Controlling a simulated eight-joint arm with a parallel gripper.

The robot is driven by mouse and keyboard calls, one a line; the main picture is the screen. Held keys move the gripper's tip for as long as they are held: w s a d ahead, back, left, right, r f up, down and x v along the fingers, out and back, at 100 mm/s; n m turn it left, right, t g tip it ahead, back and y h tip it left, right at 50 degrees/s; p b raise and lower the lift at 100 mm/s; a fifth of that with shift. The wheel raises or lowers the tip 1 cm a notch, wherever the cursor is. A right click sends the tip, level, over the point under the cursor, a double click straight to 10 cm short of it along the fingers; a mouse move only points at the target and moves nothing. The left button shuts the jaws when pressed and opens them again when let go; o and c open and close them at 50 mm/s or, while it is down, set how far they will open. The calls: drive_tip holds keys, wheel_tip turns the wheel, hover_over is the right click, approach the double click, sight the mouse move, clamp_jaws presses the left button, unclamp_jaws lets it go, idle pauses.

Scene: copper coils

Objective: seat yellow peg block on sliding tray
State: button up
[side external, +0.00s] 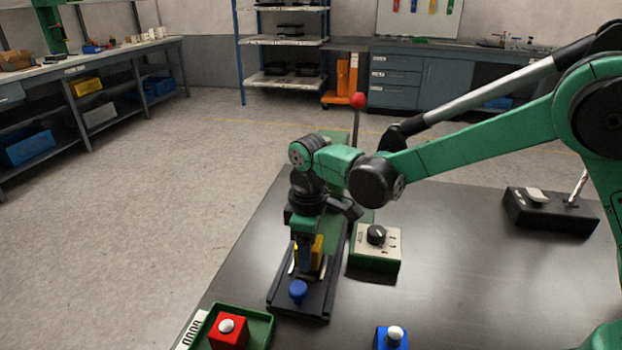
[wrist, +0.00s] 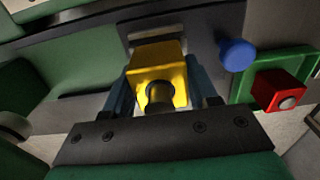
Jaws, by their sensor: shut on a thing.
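The yellow peg block (side external: 317,249) is between the fingers of my gripper (side external: 308,262), which points down at the sliding tray. In the wrist view the yellow block (wrist: 174,60) sits between the two blue-grey fingers (wrist: 160,82), with a dark round peg facing the camera. My gripper is shut on it. The sliding tray (side external: 315,304) is a dark track with a blue knob (side external: 298,291) at its near end. The knob also shows in the wrist view (wrist: 236,54), right of the block. Whether the block touches the tray is hidden by the fingers.
A red block (side external: 229,332) with a white peg sits in a green bin (side external: 262,325) at the front left. A blue block (side external: 391,341) stands at the front edge. A control box with a dial (side external: 376,252) is close right of the tray.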

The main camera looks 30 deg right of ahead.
drive_tip(key=shift+f, duration=0.75)
idle(1.6)
drive_tip(key=o, duration=1.3)
drive_tip(key=shift+c, duration=0.2)
drive_tip(key=shift+r, duration=4.05)
drive_tip(key=s+d+r+m+t, duration=0.2)
drive_tip(key=s+d+m+t, duration=0.5)
drive_tip(key=s+d+m, duration=0.2)
drive_tip(key=s+d, duration=0.1)
drive_tip(key=d, duration=0.1)
drive_tip(key=shift+s+d+r, duration=0.3)
drive_tip(key=shift+s+d, duration=0.05)
